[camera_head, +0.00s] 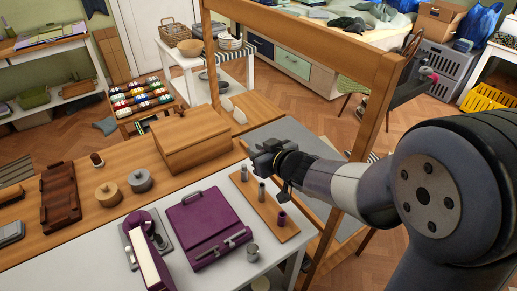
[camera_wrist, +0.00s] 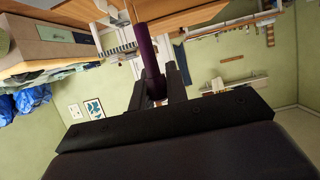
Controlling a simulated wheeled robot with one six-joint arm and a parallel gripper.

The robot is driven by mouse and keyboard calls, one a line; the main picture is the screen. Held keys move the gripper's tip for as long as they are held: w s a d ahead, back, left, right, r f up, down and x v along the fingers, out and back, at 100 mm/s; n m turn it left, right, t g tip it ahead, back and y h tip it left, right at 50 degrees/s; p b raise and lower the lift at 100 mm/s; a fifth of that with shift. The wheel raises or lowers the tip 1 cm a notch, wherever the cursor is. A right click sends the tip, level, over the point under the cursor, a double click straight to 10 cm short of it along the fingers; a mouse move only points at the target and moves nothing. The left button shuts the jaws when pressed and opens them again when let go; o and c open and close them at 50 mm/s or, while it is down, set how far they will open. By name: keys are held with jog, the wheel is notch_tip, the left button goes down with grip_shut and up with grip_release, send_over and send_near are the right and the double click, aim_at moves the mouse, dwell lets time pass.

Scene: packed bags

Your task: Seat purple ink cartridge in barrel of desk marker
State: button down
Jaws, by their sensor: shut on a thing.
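My gripper (camera_head: 264,158) is above the right part of the grey-white table in the head view. In the wrist view, my gripper (camera_wrist: 158,84) is shut on the purple ink cartridge (camera_wrist: 148,50), a long purple cylinder pointing away from the palm. I cannot make out the held cartridge in the head view. Below and right of my gripper, a wooden board (camera_head: 268,210) bears a few short upright cylinders: one grey (camera_head: 244,173), one grey (camera_head: 261,194) and one purplish (camera_head: 281,218). I cannot tell which of these is the desk marker's barrel.
A metal cup (camera_head: 252,252) stands at the table's front. A wooden box (camera_head: 193,138) sits behind. A wooden frame post (camera_head: 368,110) rises behind my arm.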

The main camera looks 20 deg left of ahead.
jog(key=shift+f+b, duration=2.4)
jog(key=shift+f, duration=0.55)
jog(key=shift+f+b, duration=2.05)
jog(key=shift+f, duration=0.8)
jog(key=c, duration=1.3)
grip_release()
jog(key=shift+r, duration=0.1)
jog(key=p+v, duration=0.2)
jog(key=v, duration=0.8)
jog(key=shift+s+d, duration=0.3)
